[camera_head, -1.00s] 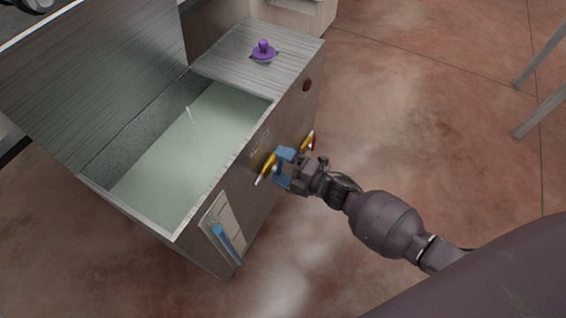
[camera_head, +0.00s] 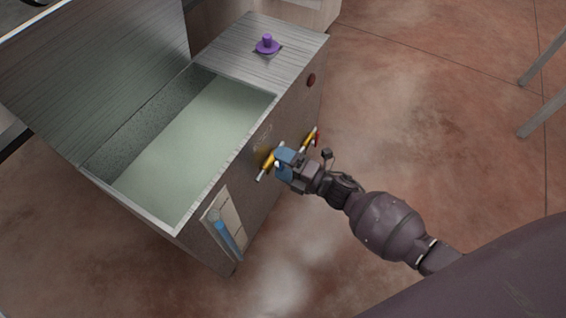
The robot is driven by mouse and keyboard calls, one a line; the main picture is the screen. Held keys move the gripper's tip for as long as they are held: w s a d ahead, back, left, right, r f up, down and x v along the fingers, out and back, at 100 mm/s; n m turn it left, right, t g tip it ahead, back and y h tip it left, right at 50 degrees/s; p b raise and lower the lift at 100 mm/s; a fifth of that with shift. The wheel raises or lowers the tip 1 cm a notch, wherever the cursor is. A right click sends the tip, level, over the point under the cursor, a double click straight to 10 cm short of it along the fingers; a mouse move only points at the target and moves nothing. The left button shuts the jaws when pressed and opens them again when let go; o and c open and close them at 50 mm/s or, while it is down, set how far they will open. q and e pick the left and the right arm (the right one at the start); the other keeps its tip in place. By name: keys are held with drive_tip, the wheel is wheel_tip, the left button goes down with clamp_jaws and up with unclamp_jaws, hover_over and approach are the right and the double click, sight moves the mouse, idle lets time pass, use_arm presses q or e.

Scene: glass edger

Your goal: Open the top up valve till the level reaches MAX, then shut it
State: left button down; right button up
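The tank (camera_head: 102,185) stands open at left with pale green water (camera_head: 190,140) in it. On its front, a gauge panel (camera_head: 231,208) carries a tube with a blue column (camera_head: 226,236); its marks are too small to read. Two yellow valves sit to the right: the nearer one (camera_head: 267,162) has a pale spout, and the farther one (camera_head: 307,141) has a red part. My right gripper (camera_head: 283,164) is at the nearer valve, with blue parts at its fingertips. Whether the fingers are closed on a handle is unclear. My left gripper is not in view.
A purple knob (camera_head: 267,45) stands on the tank's flat top. A dark red button (camera_head: 311,80) is on the front face. The raised lid (camera_head: 95,75) is behind the water. Open floor (camera_head: 430,120) lies to the right; grey legs stand at the far right.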

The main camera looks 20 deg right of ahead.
drive_tip(key=shift+o, duration=0.6)
drive_tip(key=shift+d, duration=0.1)
drive_tip(key=shift+s, duration=0.15)
use_arm(q)
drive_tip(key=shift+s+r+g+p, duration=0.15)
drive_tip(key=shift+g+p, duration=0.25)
drive_tip(key=shift+p, duration=0.4)
use_arm(e)
drive_tip(key=v, duration=1)
drive_tip(key=shift+s+d, duration=0.25)
drive_tip(key=shift+d, duration=0.05)
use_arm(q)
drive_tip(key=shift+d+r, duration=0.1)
